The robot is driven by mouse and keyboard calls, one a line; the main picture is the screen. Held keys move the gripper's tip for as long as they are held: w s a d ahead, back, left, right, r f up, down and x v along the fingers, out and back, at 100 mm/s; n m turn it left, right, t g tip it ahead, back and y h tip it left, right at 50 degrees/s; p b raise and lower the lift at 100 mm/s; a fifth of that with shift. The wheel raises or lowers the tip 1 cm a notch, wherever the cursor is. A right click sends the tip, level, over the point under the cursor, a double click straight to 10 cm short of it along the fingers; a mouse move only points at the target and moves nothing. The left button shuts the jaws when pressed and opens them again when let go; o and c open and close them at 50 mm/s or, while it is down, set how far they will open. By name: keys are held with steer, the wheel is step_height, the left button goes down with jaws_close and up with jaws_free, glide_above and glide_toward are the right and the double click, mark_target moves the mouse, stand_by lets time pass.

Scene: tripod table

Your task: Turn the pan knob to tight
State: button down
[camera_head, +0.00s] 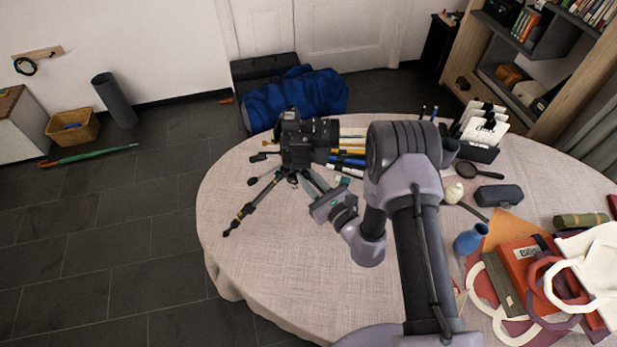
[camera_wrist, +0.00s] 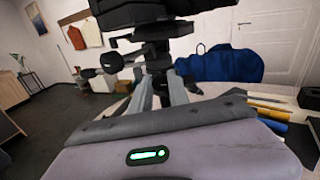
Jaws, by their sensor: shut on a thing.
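A black camera (camera_head: 305,135) sits on a small black tripod (camera_head: 246,208) on the round table. My gripper (camera_head: 308,178) reaches in from the right, with its fingertips at the tripod head just below the camera. In the wrist view the two grey fingers of my gripper (camera_wrist: 160,82) come together on a small dark part under the head, which I take to be the pan knob (camera_wrist: 159,65). The fingers hide most of it, and its tightness cannot be seen. Another round black knob (camera_wrist: 112,62) sticks out left of the fingers, apart from them.
The cloth (camera_head: 250,265) in front of the tripod is clear.

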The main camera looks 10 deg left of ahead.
steer(key=c, duration=1.3)
jaws_free()
steer(key=shift+o, duration=0.2)
steer(key=v, duration=1.7)
steer(key=shift+d+p, duration=0.2)
steer(key=shift+p, duration=0.2)
steer(key=shift+s+r, duration=0.1)
steer(key=shift+s, duration=0.05)
